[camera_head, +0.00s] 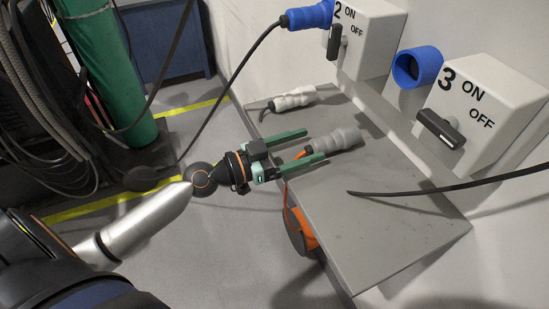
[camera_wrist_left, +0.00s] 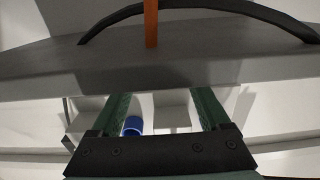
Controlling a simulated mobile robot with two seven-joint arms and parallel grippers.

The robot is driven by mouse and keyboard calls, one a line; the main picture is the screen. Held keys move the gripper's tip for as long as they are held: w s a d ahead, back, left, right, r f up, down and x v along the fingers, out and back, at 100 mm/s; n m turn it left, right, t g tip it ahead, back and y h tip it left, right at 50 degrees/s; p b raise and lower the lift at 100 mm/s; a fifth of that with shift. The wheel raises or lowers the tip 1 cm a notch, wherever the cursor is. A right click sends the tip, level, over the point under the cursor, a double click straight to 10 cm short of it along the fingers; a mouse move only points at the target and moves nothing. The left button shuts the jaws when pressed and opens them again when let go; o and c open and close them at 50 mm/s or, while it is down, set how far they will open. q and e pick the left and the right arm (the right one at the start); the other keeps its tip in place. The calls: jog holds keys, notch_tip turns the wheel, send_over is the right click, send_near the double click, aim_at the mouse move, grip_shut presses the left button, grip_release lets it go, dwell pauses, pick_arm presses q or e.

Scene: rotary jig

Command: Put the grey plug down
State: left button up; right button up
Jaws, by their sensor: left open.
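The grey plug (camera_head: 338,140) lies on its side on the grey shelf (camera_head: 400,235), with its orange cable leaving its left end and hanging over the shelf's front edge. My left gripper (camera_head: 314,146) is open, its two green fingers reaching over the shelf on either side of the plug's cable end. Whether a finger touches the plug cannot be told. In the left wrist view the green fingers (camera_wrist_left: 160,110) stand wide apart, and an orange cable (camera_wrist_left: 151,22) shows at the top; I cannot make out the plug there. My right gripper is not in view.
A white plug (camera_head: 292,99) lies at the shelf's back left. Switch box 2 (camera_head: 376,35) holds a blue plug (camera_head: 308,16); switch box 3 (camera_head: 490,110) has a blue socket (camera_head: 418,66). A black cable (camera_head: 440,188) crosses above the shelf's right part. A green cylinder (camera_head: 112,75) stands left.

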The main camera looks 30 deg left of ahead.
aim_at(273, 158)
pick_arm(q)
jog(key=b+v, duration=0.1)
jog(key=v, duration=0.1)
jog(key=b+v, duration=0.2)
jog(key=v, duration=0.1)
jog(key=shift+s+a+f, duration=0.2)
jog(key=shift+s+f, duration=0.05)
jog(key=shift+s+a, duration=0.25)
jog(key=shift+s, duration=0.05)
jog(key=shift+s+a+r+b, duration=0.3)
jog(key=shift+s+a+b, duration=0.1)
jog(key=shift+s, duration=0.1)
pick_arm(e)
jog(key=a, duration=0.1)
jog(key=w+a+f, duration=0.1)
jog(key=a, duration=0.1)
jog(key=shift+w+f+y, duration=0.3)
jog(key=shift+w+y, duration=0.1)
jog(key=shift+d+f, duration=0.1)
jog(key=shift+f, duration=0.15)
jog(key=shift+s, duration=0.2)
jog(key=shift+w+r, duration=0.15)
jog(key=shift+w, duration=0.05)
